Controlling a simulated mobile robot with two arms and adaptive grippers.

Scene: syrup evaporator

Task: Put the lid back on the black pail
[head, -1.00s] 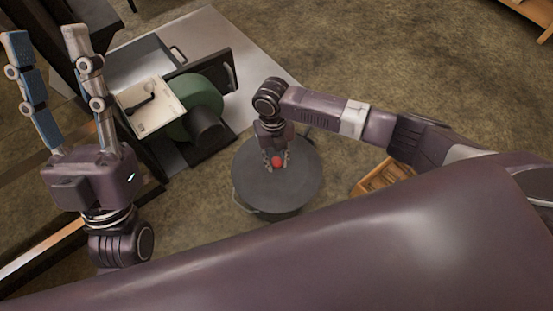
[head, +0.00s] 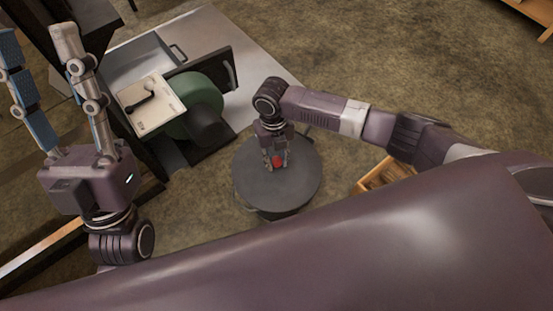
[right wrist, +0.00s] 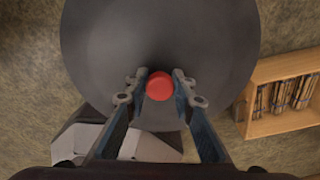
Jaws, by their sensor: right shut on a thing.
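The round dark grey lid (head: 255,188) has a red knob (head: 278,161) at its middle. My right gripper (head: 273,163) is above the lid, shut on the red knob. In the right wrist view the knob (right wrist: 159,86) sits between the two fingertips (right wrist: 160,84), with the wide lid (right wrist: 105,60) around it. The black pail is almost fully hidden under the lid; a dark edge shows below the lid's front rim. I cannot tell whether the lid touches the pail. My left gripper (head: 38,50) is raised at the far left, open and empty.
A green round machine (head: 203,98), a white box with a black-handled thing (head: 150,100) and a grey metal tray (head: 140,60) stand at the upper left. A wooden crate (head: 378,174) of sticks is right of the lid.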

